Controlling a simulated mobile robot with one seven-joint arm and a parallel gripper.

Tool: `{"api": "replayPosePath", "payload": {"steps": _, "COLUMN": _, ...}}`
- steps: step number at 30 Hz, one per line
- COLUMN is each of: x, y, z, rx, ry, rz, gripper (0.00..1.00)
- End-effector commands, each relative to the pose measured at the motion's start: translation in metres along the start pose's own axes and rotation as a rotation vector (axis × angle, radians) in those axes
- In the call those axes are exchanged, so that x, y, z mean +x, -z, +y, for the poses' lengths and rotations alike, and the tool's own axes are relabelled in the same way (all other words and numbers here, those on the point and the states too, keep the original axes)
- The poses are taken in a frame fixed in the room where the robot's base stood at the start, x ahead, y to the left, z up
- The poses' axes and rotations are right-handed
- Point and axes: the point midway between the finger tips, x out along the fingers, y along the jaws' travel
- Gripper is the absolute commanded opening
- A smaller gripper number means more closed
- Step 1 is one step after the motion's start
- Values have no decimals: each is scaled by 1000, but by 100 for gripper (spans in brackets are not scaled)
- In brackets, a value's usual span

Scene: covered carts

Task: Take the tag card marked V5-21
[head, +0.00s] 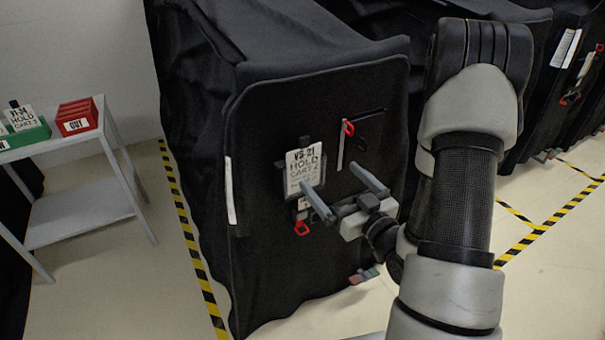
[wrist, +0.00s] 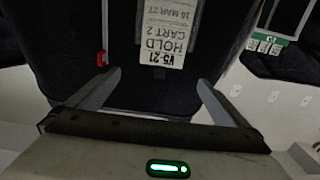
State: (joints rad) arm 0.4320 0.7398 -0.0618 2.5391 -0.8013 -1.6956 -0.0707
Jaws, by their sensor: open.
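The white tag card marked V5-21, HOLD, CART 2 (head: 304,165) sits upright in a dark holder on the black front of the covered cart (head: 265,110). In the wrist view the card (wrist: 165,32) is upside down, at the top middle. My gripper (head: 328,175) is open and empty in front of the cart, its fingers pointing at the cover. In the head view the left finger overlaps the card's lower edge. In the wrist view the fingertips (wrist: 158,80) are spread wider than the card, which lies beyond them. I see no contact.
A red clip (head: 302,228) hangs below the card and a red-topped one (head: 348,128) is at its upper right. At left, a grey table (head: 85,190) bears a red OUT tray (head: 78,116) and a green tray (head: 25,137) with another card. More covered carts (head: 570,70) stand right.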

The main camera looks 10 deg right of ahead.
Motion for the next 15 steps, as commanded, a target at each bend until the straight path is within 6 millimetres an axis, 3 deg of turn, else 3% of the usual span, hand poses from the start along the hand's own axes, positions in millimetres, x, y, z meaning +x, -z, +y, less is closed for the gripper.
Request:
{"api": "replayPosePath", "payload": {"steps": 1, "x": 4, "y": -9, "z": 0, "rx": -5, "ry": 2, "rz": 4, "gripper": 100}}
{"api": "replayPosePath", "payload": {"steps": 15, "x": 35, "y": -8, "z": -1, "rx": -4, "ry": 1, "rz": 5, "gripper": 100}}
